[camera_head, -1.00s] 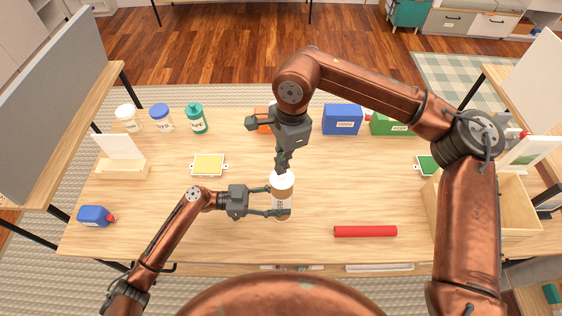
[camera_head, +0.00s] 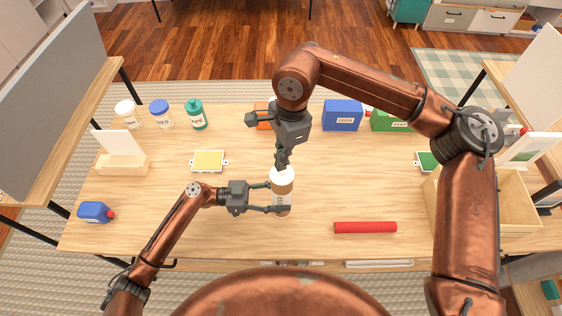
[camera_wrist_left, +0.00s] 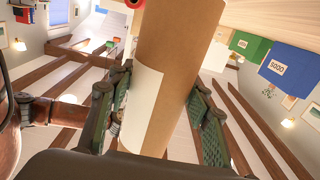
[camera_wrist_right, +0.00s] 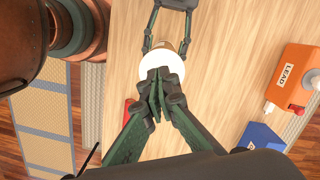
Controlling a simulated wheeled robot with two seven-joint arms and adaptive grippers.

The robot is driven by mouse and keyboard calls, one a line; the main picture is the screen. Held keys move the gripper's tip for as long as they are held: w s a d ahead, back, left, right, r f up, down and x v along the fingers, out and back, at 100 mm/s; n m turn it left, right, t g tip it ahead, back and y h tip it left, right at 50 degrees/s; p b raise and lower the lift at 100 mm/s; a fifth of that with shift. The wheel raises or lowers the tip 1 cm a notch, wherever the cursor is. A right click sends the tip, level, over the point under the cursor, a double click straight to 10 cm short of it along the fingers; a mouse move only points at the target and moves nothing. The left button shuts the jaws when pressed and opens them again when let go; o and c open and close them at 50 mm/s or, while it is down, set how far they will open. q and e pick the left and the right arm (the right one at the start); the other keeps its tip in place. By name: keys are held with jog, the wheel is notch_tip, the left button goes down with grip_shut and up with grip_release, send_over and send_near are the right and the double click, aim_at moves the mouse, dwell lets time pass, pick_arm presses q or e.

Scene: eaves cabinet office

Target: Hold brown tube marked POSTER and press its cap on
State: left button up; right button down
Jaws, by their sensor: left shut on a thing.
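The brown tube (camera_head: 283,200) stands upright near the front middle of the table, with a pale label too small to read in the head view. It also fills the middle of the left wrist view (camera_wrist_left: 185,45). My left gripper (camera_head: 282,196) is shut around its sides from the left. The white cap (camera_head: 282,174) sits at the tube's top; whether it is fully seated I cannot tell. My right gripper (camera_head: 282,165) has its fingers together, tips down, at the cap. In the right wrist view its tips cover part of the cap (camera_wrist_right: 150,66) and appear to touch it.
A red tube (camera_head: 365,227) lies at the front right, beside a wooden crate (camera_head: 434,205). Jars (camera_head: 161,114), a yellow pad (camera_head: 209,161), a blue box (camera_head: 342,115) and a green box (camera_head: 389,121) stand farther back.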

jog(key=shift+r, duration=3.05)
pick_arm(q)
jog(key=o, duration=1.6)
jog(key=shift+o, duration=0.5)
jog(key=o, duration=0.8)
